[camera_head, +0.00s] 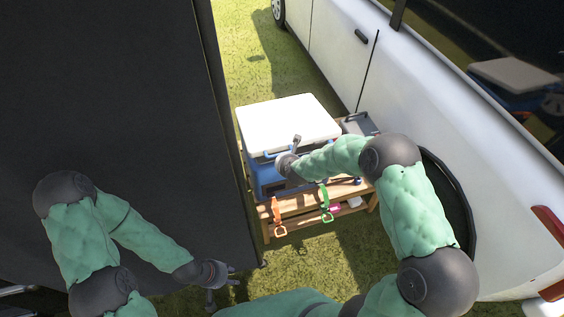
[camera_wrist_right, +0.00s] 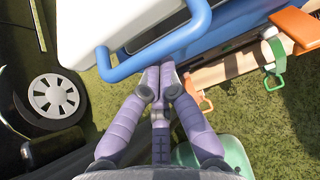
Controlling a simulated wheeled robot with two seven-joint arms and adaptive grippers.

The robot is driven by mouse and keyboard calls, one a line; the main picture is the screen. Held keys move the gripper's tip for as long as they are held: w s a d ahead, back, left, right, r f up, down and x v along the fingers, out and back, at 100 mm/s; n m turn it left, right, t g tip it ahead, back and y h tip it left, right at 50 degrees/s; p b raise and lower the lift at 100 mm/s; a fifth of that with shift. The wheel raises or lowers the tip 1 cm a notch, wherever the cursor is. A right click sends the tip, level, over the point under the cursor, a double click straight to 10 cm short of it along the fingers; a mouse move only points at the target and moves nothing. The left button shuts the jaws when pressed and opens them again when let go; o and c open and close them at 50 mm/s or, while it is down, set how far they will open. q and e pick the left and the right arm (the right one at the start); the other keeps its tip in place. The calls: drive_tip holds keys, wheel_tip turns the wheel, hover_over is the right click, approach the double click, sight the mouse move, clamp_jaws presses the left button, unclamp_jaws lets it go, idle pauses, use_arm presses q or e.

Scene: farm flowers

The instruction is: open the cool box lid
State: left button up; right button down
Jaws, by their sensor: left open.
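The cool box (camera_head: 265,178) has a blue body and a white lid (camera_head: 290,118) that lies over its top. I cannot tell whether the lid is slightly raised. A blue handle (camera_wrist_right: 150,58) runs along the lid's front edge in the right wrist view. My right gripper (camera_wrist_right: 160,72) has its fingertips together just at the handle's bar, seemingly under it; they do not visibly enclose the bar. In the head view the right gripper (camera_head: 295,146) is at the box's front edge. My left gripper (camera_head: 222,290) is open and empty, low and away from the box.
The box stands on a wooden bench (camera_head: 297,207) with orange and green straps (camera_head: 326,203) hanging at its front. A white vehicle (camera_head: 470,150) is close on the right. A large dark panel (camera_head: 110,90) stands on the left. Grass (camera_head: 255,40) lies free behind the box.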

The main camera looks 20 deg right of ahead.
drive_tip(key=w+r+p, duration=0.7)
drive_tip(key=r+p, duration=0.4)
drive_tip(key=r, duration=0.1)
drive_tip(key=w+r+p, duration=0.8)
drive_tip(key=r+p, duration=0.3)
drive_tip(key=r, duration=0.1)
drive_tip(key=w+r+p, duration=0.5)
drive_tip(key=w+p, duration=0.4)
drive_tip(key=p, duration=0.5)
drive_tip(key=shift+w+a, duration=0.35)
drive_tip(key=shift+a, duration=0.05)
drive_tip(key=shift+f, duration=0.15)
